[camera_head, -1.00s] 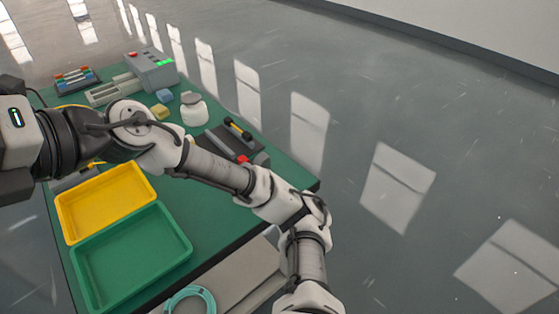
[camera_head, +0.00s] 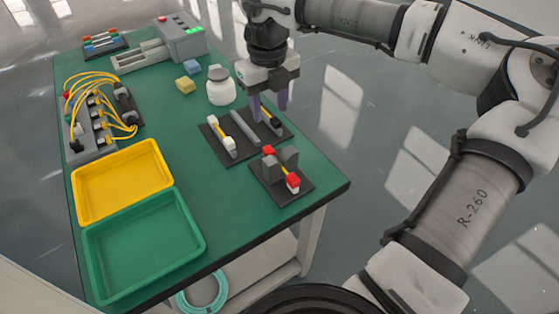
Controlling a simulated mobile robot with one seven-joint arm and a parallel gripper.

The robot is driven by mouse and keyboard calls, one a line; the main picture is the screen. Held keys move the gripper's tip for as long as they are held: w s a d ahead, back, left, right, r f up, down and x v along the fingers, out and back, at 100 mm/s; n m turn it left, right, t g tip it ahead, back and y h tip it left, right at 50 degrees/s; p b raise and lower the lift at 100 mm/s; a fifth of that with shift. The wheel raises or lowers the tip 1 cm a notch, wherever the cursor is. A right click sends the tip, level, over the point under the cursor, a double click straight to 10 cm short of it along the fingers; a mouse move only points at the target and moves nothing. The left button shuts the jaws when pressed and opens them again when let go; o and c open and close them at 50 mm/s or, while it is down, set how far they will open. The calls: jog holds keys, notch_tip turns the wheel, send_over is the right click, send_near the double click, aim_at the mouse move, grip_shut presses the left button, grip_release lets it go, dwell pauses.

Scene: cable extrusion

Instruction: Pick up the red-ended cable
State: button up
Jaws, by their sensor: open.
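The red-ended cable (camera_head: 293,182) has red blocks at both ends and a yellow middle. It lies on a black base (camera_head: 300,194) near the table's right front edge, between two grey blocks (camera_head: 271,166) that hide part of it. My gripper (camera_head: 269,107) points down with its two purple fingers spread and nothing held. It is behind the red-ended cable, over the neighbouring black base, close to a black-ended cable (camera_head: 271,119). Whether the fingers touch that cable I cannot tell.
A white-ended cable (camera_head: 221,132) and a grey bar (camera_head: 245,129) lie on the neighbouring base. A white jar (camera_head: 221,91) stands behind it. Yellow (camera_head: 165,187) and green (camera_head: 196,215) trays sit at the left front. Green table (camera_head: 225,178) is bare between the trays and bases.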

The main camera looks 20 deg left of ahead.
send_over(270, 151)
notch_tip(270, 151, down, 7)
jog(key=shift+w+f+p, duration=0.1)
jog(key=shift+w+p, duration=0.05)
jog(key=shift+p, duration=0.15)
jog(key=shift+f+p, duration=0.75)
jog(key=shift+f, duration=2)
grip_shut()
